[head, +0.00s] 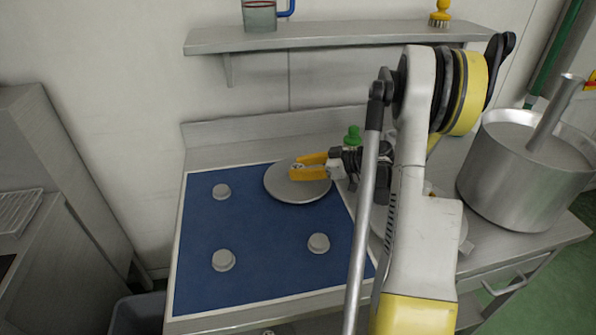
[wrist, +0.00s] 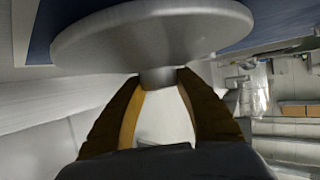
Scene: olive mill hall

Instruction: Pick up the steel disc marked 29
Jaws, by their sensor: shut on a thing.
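A large round steel disc (head: 290,193) shows at the back right of the blue mat (head: 262,240). In the wrist view the disc (wrist: 150,35) fills the top, with a short grey knob (wrist: 158,77) at its middle. My gripper (head: 297,170) has its yellow fingers over the disc. In the wrist view my gripper (wrist: 159,82) is shut on the knob, one finger on each side. No number is readable on the disc. I cannot tell whether the disc touches the mat.
Several small grey round pieces, one of them at the front left (head: 223,260), sit on the mat. A large steel pot (head: 515,185) stands at the right. A green-topped thing (head: 352,137) is behind my gripper. A shelf (head: 330,38) runs along the wall above.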

